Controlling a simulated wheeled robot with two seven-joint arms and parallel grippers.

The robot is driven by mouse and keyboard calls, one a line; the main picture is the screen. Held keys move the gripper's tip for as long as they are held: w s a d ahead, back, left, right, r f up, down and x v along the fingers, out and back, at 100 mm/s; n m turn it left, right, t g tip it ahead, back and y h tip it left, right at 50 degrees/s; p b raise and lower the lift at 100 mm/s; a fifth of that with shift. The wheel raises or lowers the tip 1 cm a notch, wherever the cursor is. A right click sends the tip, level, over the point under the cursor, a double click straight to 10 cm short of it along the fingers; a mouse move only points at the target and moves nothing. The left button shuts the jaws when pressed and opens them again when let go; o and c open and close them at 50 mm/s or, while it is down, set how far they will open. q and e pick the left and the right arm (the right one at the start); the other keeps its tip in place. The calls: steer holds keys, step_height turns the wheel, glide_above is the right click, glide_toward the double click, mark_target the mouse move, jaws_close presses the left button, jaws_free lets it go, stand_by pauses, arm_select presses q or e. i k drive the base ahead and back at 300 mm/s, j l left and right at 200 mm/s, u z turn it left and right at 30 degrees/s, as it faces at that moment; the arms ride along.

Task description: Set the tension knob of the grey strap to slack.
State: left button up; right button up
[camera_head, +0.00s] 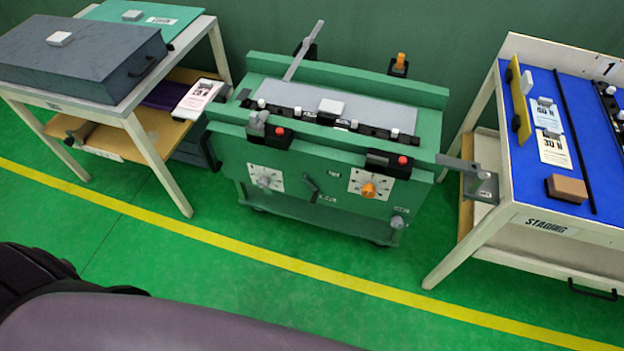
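A green bench unit (320,205) stands in the middle of the head view. Its front has a white dial plate on the left with a grey knob (264,181), and another on the right with an orange knob (369,190). The dial marks and the grey knob's pointing are too small to read. A grey strap-like bar (302,51) rises at the back of the top, and another grey bar (461,163) sticks out at the right. Which knob belongs to which bar cannot be told. Neither gripper is in view.
A table with a dark case (85,62) stands at left. A staging table with a blue top (580,110) stands at right, with cards and a brown block (567,188). Green floor with a yellow line (300,267) lies open in front of the bench.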

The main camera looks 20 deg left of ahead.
mark_target(263, 182)
steer(key=u, duration=1)
